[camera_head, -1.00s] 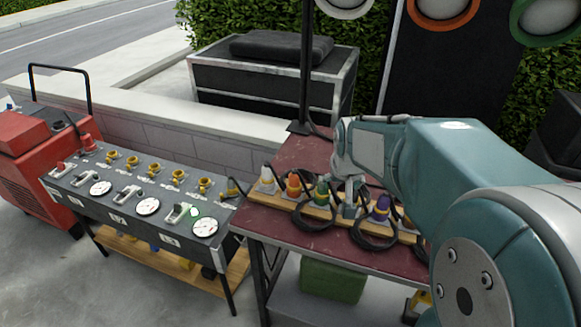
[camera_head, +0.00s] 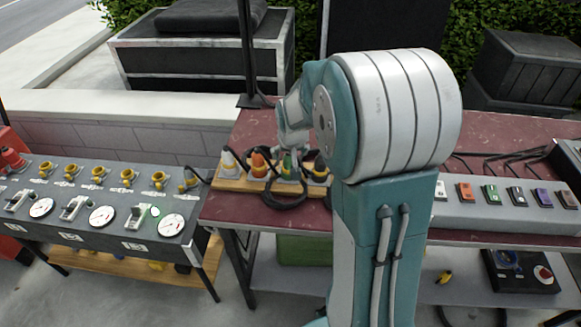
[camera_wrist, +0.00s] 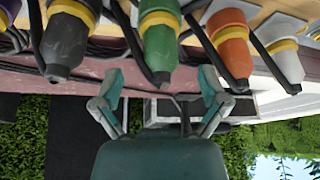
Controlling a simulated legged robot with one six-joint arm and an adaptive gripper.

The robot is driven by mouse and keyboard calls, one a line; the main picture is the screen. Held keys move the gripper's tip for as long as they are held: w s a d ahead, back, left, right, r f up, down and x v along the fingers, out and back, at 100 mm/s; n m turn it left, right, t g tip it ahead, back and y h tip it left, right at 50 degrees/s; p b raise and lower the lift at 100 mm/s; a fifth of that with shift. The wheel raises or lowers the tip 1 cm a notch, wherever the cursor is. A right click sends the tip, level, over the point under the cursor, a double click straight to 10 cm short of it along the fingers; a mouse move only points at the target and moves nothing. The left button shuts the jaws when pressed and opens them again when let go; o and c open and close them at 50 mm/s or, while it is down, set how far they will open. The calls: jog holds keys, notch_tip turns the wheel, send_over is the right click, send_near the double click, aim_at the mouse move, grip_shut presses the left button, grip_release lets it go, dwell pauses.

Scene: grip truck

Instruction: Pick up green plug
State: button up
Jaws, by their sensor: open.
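The green plug (camera_wrist: 160,45) has a yellow band and a dark tip. It stands in a row of plugs on a wooden strip, and in the head view the green plug (camera_head: 287,165) shows partly behind my gripper. My gripper (camera_wrist: 163,98) is open in the wrist view, its two fingers spread to either side of the green plug's tip and apart from it. In the head view my gripper (camera_head: 294,140) is over the plug row, mostly hidden by my arm.
An orange plug (camera_wrist: 230,50) and a white plug (camera_wrist: 278,50) stand on one side, a dark grey plug (camera_wrist: 68,42) on the other. Black cables (camera_head: 288,196) loop in front. A socket panel (camera_head: 100,205) stands left, a labelled box (camera_head: 500,205) right.

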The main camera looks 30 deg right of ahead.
aim_at(287, 161)
jog(key=x, duration=0.4)
jog(key=shift+a, duration=0.35)
jog(key=shift+d+f, duration=0.1)
jog(key=shift+f, duration=0.1)
jog(key=shift+d, duration=0.3)
jog(key=c, duration=1.2)
jog(key=shift+a+f, duration=0.1)
grip_shut()
